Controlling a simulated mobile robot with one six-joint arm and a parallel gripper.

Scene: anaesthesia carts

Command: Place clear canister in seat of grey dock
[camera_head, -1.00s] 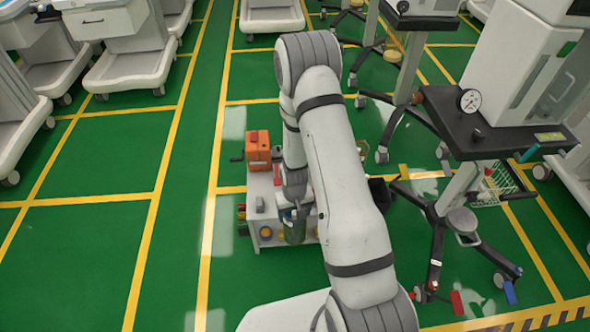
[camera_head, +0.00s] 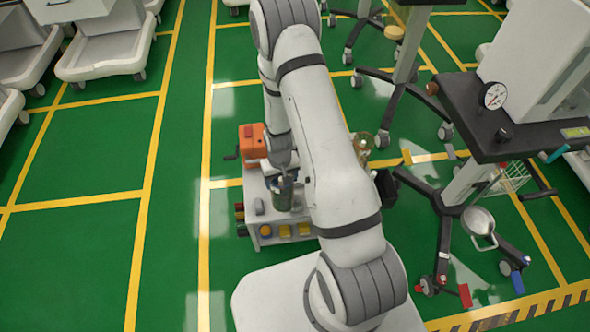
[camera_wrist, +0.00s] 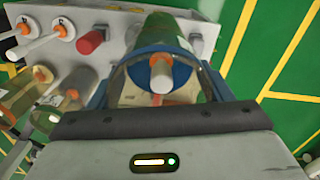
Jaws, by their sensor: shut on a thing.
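The clear canister (camera_head: 283,197), greenish where the floor shows through, hangs upright below my gripper (camera_head: 284,174) at the small grey trolley in the head view. In the wrist view my gripper (camera_wrist: 162,78) has its blue fingers shut around the canister (camera_wrist: 172,42). An orange-tipped part lies in front of it there. A grey round cup with a loop handle (camera_head: 479,221) is low on the right stand, well to the right of my gripper; I cannot tell whether it is the grey dock. The canister's lower end is partly hidden against the trolley.
The grey trolley (camera_head: 258,228) carries an orange box (camera_head: 252,145) and colored parts. A clear yellowish vessel (camera_head: 362,146) and a dark bin (camera_head: 386,188) are just right of my arm. The right stand has a black shelf (camera_head: 470,125) and spread legs. Green floor is free at left.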

